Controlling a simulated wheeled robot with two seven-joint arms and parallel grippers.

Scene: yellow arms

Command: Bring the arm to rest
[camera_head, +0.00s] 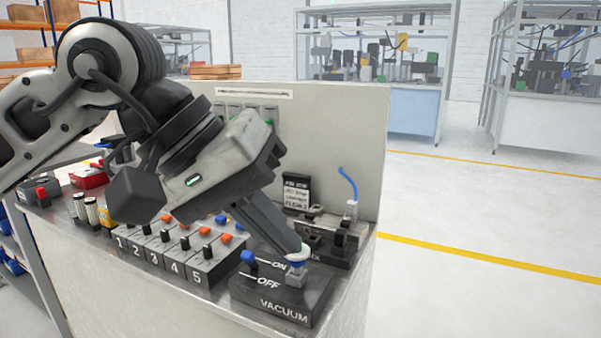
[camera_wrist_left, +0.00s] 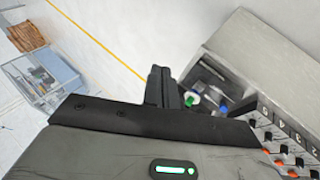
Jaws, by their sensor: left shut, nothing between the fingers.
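My left arm (camera_head: 165,110) comes in from the left and reaches down over the workbench. My left gripper (camera_head: 297,248) is shut and empty. Its fingertips are at the black VACUUM box (camera_head: 283,305), close to a white and blue fitting on it; I cannot tell whether they touch. A blue knob (camera_head: 247,257) is on the box's left side, near the ON and OFF marks. In the left wrist view the closed dark fingers (camera_wrist_left: 162,85) point away from the camera, beside the bench. My right gripper is not in view.
Numbered switch blocks (camera_head: 195,262) stand left of the VACUUM box. An upright grey panel (camera_head: 335,130) rises behind the bench. A black device with a blue hose (camera_head: 348,182) stands at the right end. Open floor (camera_head: 480,220) lies to the right, with caged stations (camera_head: 410,110) beyond.

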